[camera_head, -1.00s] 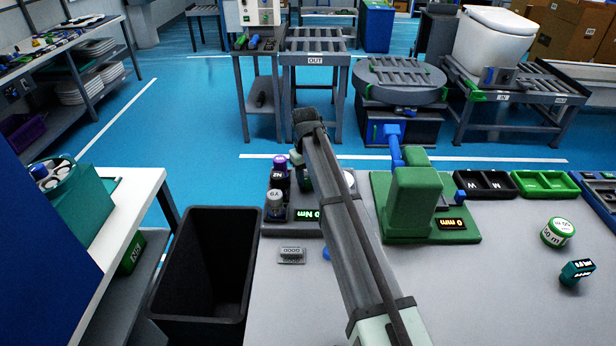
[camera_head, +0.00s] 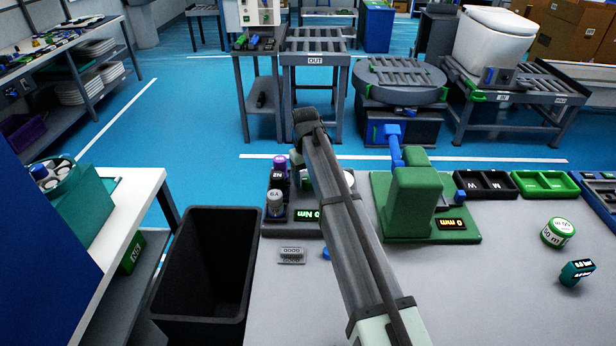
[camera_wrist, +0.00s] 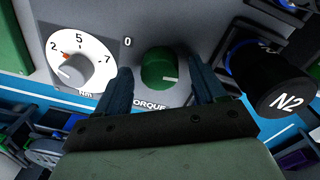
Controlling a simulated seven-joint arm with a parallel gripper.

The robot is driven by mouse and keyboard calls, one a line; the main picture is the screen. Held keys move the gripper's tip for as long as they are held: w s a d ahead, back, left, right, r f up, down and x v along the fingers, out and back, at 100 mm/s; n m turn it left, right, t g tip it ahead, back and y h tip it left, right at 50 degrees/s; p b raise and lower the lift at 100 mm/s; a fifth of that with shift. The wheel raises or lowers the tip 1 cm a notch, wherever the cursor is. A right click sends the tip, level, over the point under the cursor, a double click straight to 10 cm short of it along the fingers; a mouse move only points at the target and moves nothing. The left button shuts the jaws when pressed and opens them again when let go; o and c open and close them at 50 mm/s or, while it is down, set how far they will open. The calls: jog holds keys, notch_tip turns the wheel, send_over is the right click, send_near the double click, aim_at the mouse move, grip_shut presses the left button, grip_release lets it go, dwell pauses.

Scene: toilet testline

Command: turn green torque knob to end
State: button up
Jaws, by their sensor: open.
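The green torque knob (camera_wrist: 160,70) shows in the wrist view on a light grey panel, with the lettering "ORQUE" visible below it. A white line on the knob points to the right. My gripper (camera_wrist: 160,88) is open, with one dark finger on each side of the knob. I cannot tell whether the fingers touch it. A display (camera_head: 306,215) beside my arm reads 0 Nm.
A white dial (camera_wrist: 80,65) marked 2, 5, 7 Nm is left of the knob. A black N2 cylinder (camera_wrist: 270,80) is close to the right finger. A green fixture (camera_head: 415,200) stands right of my arm, and a dark bin (camera_head: 180,325) is at the left.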

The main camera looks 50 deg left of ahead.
aim_at(307, 180)
notch_tip(307, 180, up, 14)
jog(key=shift+s, duration=0.3)
dwell(0.3)
jog(key=shift+a+f, duration=0.1)
dwell(0.4)
